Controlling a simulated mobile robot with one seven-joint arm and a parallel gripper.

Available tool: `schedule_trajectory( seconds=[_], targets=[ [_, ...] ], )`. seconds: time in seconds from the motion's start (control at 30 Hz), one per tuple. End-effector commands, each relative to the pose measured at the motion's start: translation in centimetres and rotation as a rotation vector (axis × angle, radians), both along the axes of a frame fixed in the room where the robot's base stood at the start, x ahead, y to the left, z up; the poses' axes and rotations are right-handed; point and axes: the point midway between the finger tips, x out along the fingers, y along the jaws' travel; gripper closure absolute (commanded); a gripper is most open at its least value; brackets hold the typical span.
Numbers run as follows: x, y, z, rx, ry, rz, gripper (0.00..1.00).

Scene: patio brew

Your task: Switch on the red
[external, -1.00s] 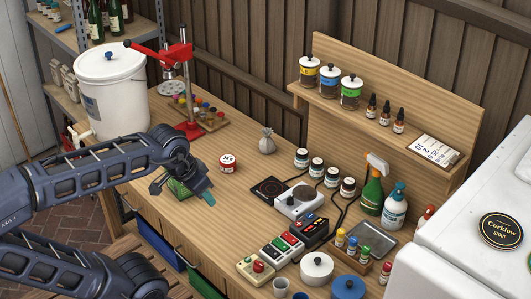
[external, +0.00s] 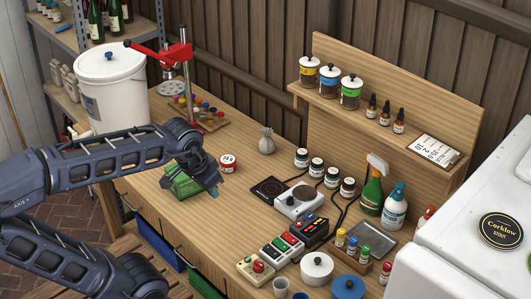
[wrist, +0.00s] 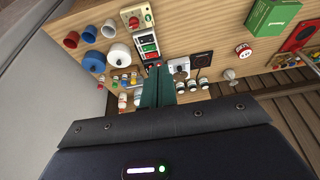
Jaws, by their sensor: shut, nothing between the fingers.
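A switch strip (external: 282,246) with red, green, white and dark rockers lies on the bench front; it also shows in the wrist view (wrist: 147,45). To its left is a beige box (external: 249,270) with a red round button (external: 258,267), seen at the top of the wrist view (wrist: 134,22). Whether any switch is on is too small to tell. My gripper (external: 213,191) is shut and empty, above the bench by a green box (external: 184,184), left of and apart from the switches. Its teal fingers show in the wrist view (wrist: 157,88).
A red-lidded tin (external: 228,164) and a sack (external: 267,141) stand behind. Bare bench lies between my gripper and the strip.

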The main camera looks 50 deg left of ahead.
Motion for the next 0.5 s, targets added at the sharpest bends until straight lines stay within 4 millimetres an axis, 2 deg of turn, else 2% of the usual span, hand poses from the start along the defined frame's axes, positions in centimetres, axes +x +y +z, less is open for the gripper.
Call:
schedule_trajectory(
  seconds=[0.5],
  targets=[
    [8.3, -1.2, -2.1, 0.031, 0.127, 0.011, 1.00]
  ],
)
